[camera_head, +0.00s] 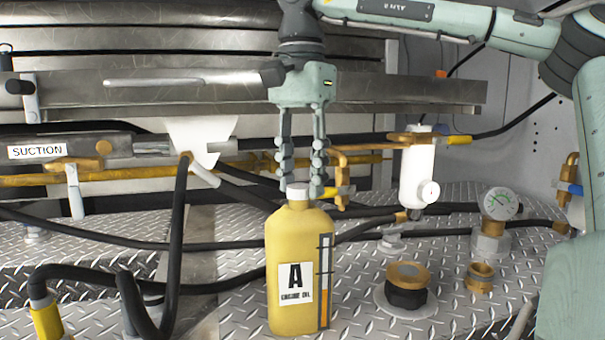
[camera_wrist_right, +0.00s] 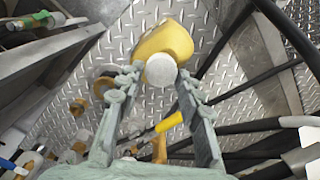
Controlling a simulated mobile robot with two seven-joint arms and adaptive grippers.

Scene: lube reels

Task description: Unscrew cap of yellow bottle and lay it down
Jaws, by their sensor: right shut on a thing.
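The yellow bottle (camera_head: 292,262) stands upright on the diamond-plate deck, with a label "A" and a clear level strip on its front. Its white cap (camera_head: 298,192) sits at the top of the neck; I cannot see a gap below it. My right gripper (camera_head: 301,186) points straight down from above, its two fingers on either side of the cap and shut on it. In the right wrist view the round cap (camera_wrist_right: 161,71) lies between the fingertips, with the yellow bottle (camera_wrist_right: 166,40) behind it. My left gripper is not in view.
To the right are a black-and-brass filler neck (camera_head: 407,290), a loose-looking brass ring (camera_head: 480,277) and a pressure gauge (camera_head: 498,204). Black hoses (camera_head: 120,241) run across the deck behind and left. A white filter (camera_head: 417,165) hangs behind. Some bare deck (camera_head: 365,320) lies right of the bottle.

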